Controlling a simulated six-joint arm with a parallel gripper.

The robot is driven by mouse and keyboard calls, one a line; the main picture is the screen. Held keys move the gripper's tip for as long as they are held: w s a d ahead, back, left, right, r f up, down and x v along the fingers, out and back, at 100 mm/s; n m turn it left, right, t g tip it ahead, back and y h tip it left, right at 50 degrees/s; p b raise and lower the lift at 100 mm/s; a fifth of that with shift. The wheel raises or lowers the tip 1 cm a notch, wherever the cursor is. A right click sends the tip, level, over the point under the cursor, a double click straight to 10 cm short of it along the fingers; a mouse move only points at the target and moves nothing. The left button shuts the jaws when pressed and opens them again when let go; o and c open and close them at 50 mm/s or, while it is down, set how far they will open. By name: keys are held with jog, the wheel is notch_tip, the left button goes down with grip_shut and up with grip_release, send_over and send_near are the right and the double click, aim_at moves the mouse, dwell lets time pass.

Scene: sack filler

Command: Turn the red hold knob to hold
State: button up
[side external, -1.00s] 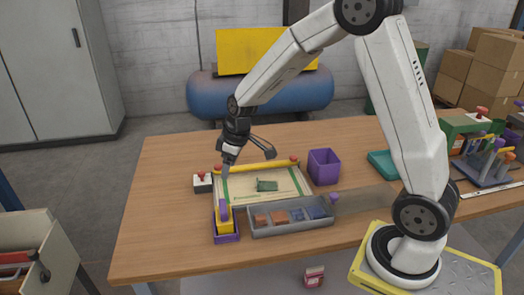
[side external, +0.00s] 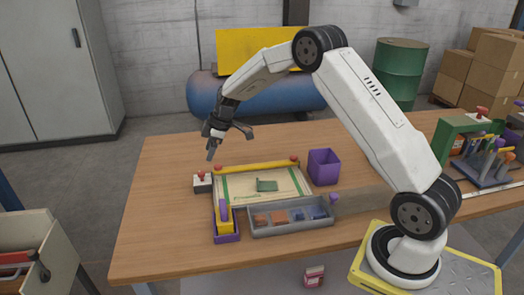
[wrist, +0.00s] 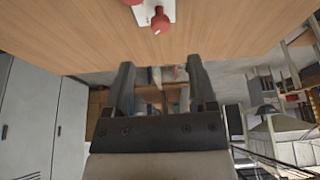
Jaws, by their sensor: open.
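The board (side external: 240,187) has a yellow bar (side external: 256,166) with red end knobs along its back. A grey parts tray (side external: 290,216), a purple box (side external: 324,167) and a yellow-and-purple holder (side external: 226,230) stand near it. The table's left part is clear.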

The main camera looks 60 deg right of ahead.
aim_at(202, 172)
jog(key=shift+x, duration=3.85)
grip_shut()
